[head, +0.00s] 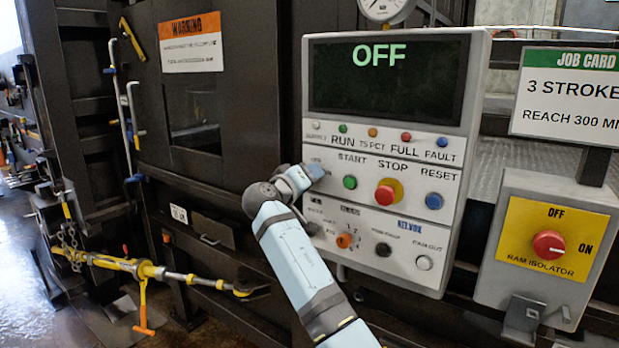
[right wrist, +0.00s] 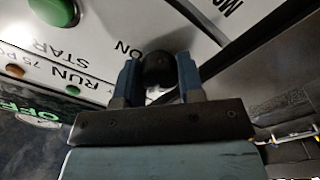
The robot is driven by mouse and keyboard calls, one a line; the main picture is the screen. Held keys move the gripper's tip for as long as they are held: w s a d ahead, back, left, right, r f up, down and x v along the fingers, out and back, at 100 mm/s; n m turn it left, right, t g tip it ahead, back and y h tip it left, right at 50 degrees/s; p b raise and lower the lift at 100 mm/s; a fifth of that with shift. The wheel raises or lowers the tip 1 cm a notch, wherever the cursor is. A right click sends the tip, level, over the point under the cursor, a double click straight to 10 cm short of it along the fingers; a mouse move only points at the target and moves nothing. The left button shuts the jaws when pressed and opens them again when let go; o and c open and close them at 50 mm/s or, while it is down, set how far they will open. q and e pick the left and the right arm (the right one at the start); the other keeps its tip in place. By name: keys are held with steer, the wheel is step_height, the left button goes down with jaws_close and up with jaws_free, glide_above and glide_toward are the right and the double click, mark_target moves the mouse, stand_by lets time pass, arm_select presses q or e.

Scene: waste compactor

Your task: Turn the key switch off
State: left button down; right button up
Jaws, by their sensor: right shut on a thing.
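The control panel (head: 461,160) has a dark screen (head: 390,85) that reads OFF in green letters. My right gripper (head: 318,171) is at the panel's left side, beside the START button (head: 349,182). In the right wrist view the gripper (right wrist: 160,80) is shut on a round black knob, the key switch (right wrist: 158,68), with a finger on each side. Part of the word ON shows next to it. In the head view my gripper hides the key switch. My left gripper is not in view.
A red-and-yellow STOP button (head: 386,193) and a blue RESET button (head: 433,201) are to the right. Lower selectors include an orange knob (head: 344,240). A ram isolator box (head: 545,250) stands further right. A yellow bar (head: 150,270) crosses the machine at lower left.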

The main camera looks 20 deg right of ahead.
steer(key=o, duration=0.9)
steer(key=b+v, duration=0.3)
steer(key=v, duration=1.1)
steer(key=shift+f, duration=0.1)
